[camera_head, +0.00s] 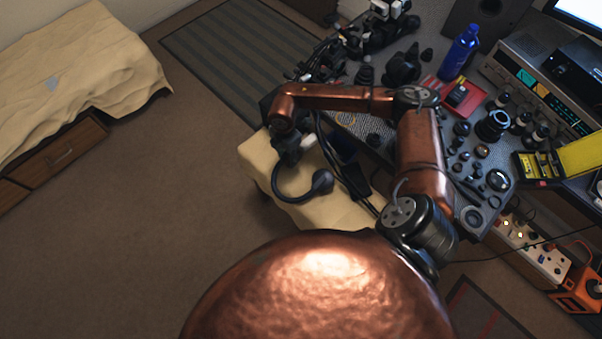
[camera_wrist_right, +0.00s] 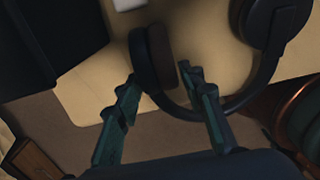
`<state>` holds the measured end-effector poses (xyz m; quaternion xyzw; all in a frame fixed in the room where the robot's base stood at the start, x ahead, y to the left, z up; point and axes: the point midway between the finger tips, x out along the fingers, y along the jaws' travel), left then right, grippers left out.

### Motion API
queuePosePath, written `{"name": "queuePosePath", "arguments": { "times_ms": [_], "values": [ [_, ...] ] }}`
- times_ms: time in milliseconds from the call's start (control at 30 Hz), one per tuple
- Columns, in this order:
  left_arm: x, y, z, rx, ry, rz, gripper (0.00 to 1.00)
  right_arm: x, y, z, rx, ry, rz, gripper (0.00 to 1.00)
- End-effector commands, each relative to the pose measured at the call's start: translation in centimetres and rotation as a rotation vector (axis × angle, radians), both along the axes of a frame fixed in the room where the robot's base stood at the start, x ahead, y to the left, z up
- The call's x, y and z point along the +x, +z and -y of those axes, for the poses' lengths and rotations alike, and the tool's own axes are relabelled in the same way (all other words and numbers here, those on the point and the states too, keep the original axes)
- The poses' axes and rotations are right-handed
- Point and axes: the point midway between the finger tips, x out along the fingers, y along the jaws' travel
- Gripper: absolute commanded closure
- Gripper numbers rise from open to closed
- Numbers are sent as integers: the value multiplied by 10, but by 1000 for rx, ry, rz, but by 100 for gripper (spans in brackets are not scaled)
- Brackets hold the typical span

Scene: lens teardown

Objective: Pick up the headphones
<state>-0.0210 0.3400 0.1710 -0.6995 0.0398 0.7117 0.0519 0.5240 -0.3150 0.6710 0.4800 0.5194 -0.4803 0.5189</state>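The black headphones (camera_head: 297,196) lie on a cream padded seat, with the band curving round to the lower left and one ear cup at the right end. My right gripper (camera_head: 293,150) is over the other end of the headphones and partly hides it. In the right wrist view, the fingers of my right gripper (camera_wrist_right: 160,74) are spread, one on each side of the near ear cup (camera_wrist_right: 154,58). I cannot tell whether they touch it. The band of the headphones (camera_wrist_right: 235,102) and the far ear cup (camera_wrist_right: 275,20) lie to the right. My left gripper is not in view.
The cream seat (camera_head: 258,155) stands beside a workbench (camera_head: 345,115) crowded with lens parts, a red tray (camera_head: 476,98) and a blue bottle (camera_head: 459,52). A dark object (camera_wrist_right: 50,40) is near the seat at upper left in the wrist view. Open carpet (camera_head: 160,200) lies to the left.

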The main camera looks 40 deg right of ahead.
Motion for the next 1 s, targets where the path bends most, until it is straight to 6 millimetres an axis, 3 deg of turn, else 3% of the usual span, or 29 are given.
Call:
{"name": "queuePosePath", "arguments": {
  "times_ms": [500, 833, 1000],
  "values": [
    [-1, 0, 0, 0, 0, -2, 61, 0, 0, 0, 0, 0, 0, 100],
    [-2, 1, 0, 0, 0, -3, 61, 0, 3, 0, 0, 0, 1, 100],
    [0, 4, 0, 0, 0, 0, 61, 1, 16, 0, 0, 0, 2, 100]
  ]
}}
